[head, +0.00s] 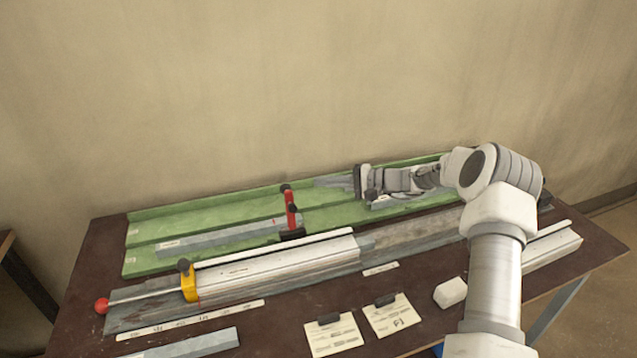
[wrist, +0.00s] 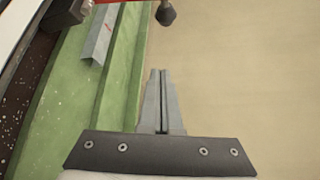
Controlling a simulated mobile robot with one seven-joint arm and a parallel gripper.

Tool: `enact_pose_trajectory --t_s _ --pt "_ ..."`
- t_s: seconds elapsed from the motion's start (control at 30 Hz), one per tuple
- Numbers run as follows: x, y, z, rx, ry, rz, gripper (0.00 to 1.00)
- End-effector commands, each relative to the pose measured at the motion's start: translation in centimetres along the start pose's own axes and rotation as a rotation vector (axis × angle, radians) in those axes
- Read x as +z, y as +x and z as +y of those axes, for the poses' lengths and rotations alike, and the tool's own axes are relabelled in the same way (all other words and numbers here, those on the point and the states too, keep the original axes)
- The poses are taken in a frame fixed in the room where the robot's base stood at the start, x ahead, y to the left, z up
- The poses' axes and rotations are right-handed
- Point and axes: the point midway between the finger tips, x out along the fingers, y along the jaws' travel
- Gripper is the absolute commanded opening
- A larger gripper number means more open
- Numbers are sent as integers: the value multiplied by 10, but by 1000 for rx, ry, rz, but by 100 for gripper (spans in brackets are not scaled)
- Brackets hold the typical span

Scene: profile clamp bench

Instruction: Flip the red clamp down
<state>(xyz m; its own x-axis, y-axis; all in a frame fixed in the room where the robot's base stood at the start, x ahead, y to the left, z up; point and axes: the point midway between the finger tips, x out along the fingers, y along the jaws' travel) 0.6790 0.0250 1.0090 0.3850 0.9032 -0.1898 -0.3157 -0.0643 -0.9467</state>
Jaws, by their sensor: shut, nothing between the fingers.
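The lower part of the clamp is outside the wrist view.
A grey angle profile (head: 215,240) lies in the green tray (head: 150,215). In front, a long light profile (head: 270,270) carries a yellow clamp (head: 189,283) and a rod with a red ball (head: 102,306). Two clipboards (head: 335,338) and a white block (head: 450,292) lie on the brown table.

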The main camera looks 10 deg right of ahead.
Motion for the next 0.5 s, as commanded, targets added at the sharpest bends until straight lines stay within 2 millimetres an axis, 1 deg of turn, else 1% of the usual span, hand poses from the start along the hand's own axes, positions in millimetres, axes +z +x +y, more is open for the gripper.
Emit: enact_pose_trajectory --t_s 0.03,0.37,0.4,0.5 --pt "2 11 -1 0 0 -4 0" --pt "2 84 -1 0 0 -4 0" --pt "5 79 -2 0 0 1 0" --pt "16 74 -2 1 1 0 0"
